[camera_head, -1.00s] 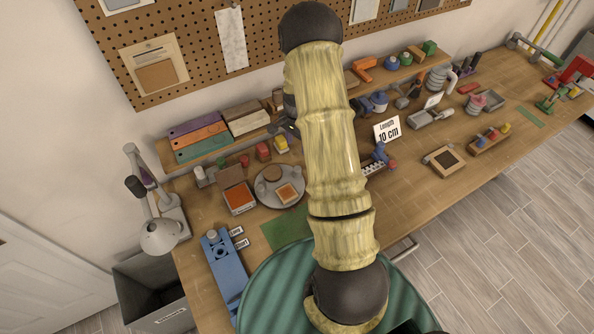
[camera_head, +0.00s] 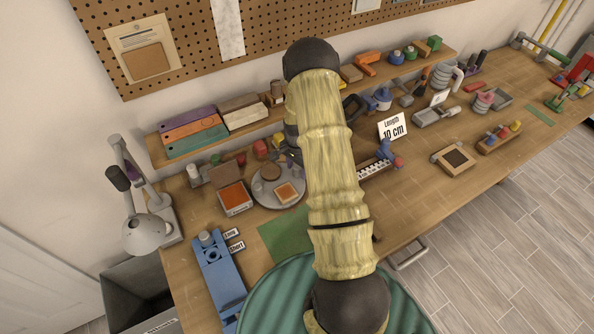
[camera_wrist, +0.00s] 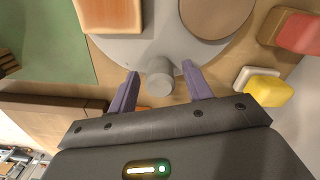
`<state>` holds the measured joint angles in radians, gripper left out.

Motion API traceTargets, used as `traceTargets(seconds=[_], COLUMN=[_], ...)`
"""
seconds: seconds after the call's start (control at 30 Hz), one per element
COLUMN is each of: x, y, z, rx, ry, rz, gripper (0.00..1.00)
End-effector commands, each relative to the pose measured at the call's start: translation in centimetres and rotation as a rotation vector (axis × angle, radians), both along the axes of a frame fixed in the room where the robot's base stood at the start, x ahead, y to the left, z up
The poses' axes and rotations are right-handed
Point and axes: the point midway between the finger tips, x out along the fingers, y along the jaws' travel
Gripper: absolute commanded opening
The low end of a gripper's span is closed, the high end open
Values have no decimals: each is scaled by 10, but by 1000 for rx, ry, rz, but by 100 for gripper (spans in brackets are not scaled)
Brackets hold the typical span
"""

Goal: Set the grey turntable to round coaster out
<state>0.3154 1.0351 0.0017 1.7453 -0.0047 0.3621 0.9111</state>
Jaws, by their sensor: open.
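The grey turntable (camera_head: 262,199) is a round disc on the bench, left of my arm. A brown round coaster (camera_head: 271,172) lies on its back part, and an orange-and-pale square coaster (camera_head: 286,192) on its front right part. In the wrist view the turntable (camera_wrist: 125,48) shows a grey knob (camera_wrist: 160,82) at its rim. My gripper (camera_wrist: 161,71) is open, with one purple finger on each side of the knob; contact cannot be told. The round coaster (camera_wrist: 215,14) and square coaster (camera_wrist: 108,12) are partly cut off there. In the head view my arm mostly hides the gripper.
An orange-topped box (camera_head: 235,198) stands close to the turntable's left. A shelf (camera_head: 215,142) with coloured blocks runs behind. A yellow-and-white item (camera_wrist: 262,88) is near the gripper's right finger. A green mat (camera_head: 285,234) lies in front, bare.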

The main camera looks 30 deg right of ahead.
Motion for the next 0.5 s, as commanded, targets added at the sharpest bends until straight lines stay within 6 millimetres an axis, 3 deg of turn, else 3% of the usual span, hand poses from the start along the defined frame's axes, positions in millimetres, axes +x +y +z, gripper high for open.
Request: traceTargets(seconds=[0.27,0.5], x=[0,0], y=[0,0], z=[0,0], rx=[0,0], ry=[-1,-1], rz=[0,0], gripper=[48,1])
